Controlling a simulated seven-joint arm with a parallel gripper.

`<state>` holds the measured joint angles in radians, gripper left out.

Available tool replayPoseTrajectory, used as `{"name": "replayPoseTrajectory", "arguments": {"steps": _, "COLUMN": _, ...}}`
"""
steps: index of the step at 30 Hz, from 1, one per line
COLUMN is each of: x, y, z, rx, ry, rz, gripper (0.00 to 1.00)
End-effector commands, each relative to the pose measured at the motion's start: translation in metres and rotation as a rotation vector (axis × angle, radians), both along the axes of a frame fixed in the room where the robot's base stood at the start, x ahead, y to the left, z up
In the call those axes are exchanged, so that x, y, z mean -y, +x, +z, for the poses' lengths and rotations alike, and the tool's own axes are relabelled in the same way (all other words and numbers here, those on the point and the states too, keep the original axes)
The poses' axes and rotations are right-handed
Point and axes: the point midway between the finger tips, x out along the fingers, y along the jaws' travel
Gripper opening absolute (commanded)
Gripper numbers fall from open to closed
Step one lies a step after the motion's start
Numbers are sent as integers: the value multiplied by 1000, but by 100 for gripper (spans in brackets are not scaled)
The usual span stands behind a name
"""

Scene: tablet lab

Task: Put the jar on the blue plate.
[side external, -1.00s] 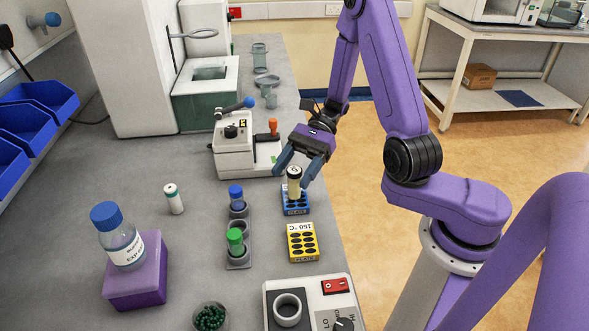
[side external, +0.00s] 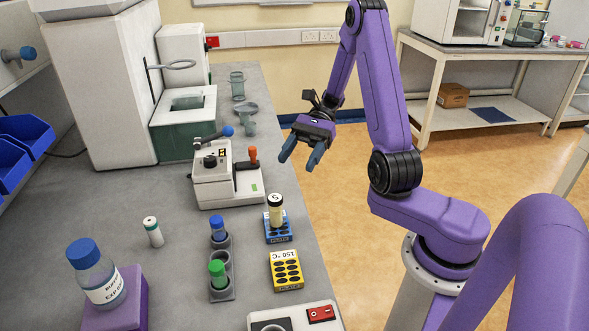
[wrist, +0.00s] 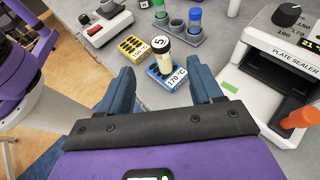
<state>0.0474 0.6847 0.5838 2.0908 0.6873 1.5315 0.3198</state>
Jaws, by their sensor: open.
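The jar (side external: 275,208), cream with a white lid marked with a dark character, stands upright on the blue plate (side external: 278,236). In the wrist view the jar (wrist: 163,56) is on the blue plate (wrist: 153,74) too, by its 170 °C label. Whether its base sits in a hole is hidden. My gripper (side external: 302,156) is open and empty, above and apart from the jar. In the wrist view its two fingers (wrist: 163,78) show with the jar beyond the gap between them.
A yellow 150 °C plate (side external: 286,270) lies in front of the blue one. A grey rack (side external: 222,274) with blue-capped and green-capped tubes is to the left. The plate sealer (side external: 228,185) stands behind. A white vial (side external: 153,232) and a blue-capped bottle (side external: 98,275) are further left.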

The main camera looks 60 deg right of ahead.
Motion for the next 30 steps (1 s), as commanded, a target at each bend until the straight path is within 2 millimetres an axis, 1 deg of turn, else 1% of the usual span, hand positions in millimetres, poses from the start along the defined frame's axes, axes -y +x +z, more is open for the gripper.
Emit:
{"name": "replayPoseTrajectory", "arguments": {"steps": 2, "x": 1, "y": 0, "z": 1, "rx": 4, "ry": -7, "rz": 13, "gripper": 65}}
{"name": "replayPoseTrajectory", "arguments": {"steps": 5, "x": -4, "y": -2, "z": 3, "rx": 16, "ry": -29, "rz": 66, "gripper": 65}}
{"name": "replayPoseTrajectory", "arguments": {"steps": 11, "x": -28, "y": -12, "z": 4, "rx": 85, "ry": -126, "rz": 291, "gripper": 65}}
{"name": "replayPoseTrajectory", "arguments": {"steps": 15, "x": -42, "y": -24, "z": 5, "rx": 151, "ry": -194, "rz": 468, "gripper": 65}}
{"name": "replayPoseTrajectory", "arguments": {"steps": 21, "x": -57, "y": -44, "z": 7, "rx": 264, "ry": -280, "rz": 719, "gripper": 65}}
{"name": "replayPoseTrajectory", "arguments": {"steps": 30, "x": -71, "y": -77, "z": 8, "rx": 472, "ry": -376, "rz": 1092, "gripper": 65}}
